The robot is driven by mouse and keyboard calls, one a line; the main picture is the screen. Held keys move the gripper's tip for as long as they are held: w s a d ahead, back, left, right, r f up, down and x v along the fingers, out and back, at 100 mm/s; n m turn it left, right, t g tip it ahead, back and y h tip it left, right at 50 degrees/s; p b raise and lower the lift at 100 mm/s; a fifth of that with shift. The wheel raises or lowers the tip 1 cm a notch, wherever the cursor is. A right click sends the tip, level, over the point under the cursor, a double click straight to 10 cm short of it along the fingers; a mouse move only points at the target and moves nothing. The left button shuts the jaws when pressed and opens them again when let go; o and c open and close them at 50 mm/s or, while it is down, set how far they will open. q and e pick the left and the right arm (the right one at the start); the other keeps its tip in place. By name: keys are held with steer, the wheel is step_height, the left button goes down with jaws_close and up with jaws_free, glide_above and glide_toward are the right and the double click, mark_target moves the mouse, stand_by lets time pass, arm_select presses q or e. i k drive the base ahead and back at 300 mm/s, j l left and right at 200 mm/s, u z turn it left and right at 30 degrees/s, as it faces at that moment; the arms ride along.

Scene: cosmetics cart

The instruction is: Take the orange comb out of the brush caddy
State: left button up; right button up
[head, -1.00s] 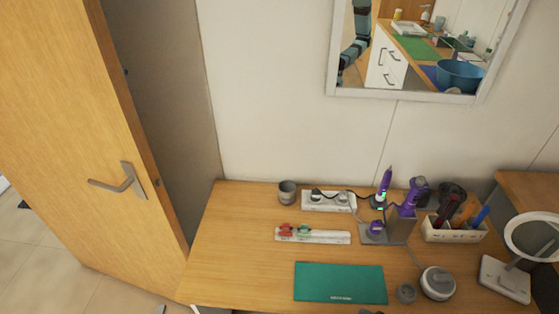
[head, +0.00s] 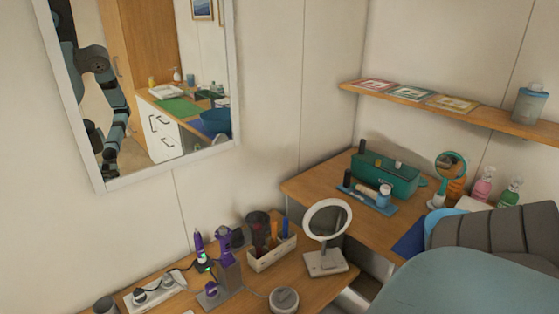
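The brush caddy (head: 272,258) is a cream open box on the wooden table in the lower middle of the head view, left of the round white mirror. An upright orange item (head: 274,230), which looks like the orange comb, stands in it among dark brushes and a blue-handled item. Its lower part is hidden by the caddy wall and its shape is too small to make out fully. Neither of my grippers is in view, and nothing touches the caddy.
A round mirror on a stand (head: 325,262) stands right of the caddy. A purple styling tool holder (head: 230,278) with cords stands to its left, and a round grey device (head: 284,300) in front. A large ribbed grey and teal shape blocks the lower right.

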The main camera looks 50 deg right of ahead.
mark_target(271, 243)
steer(key=z, duration=1.6)
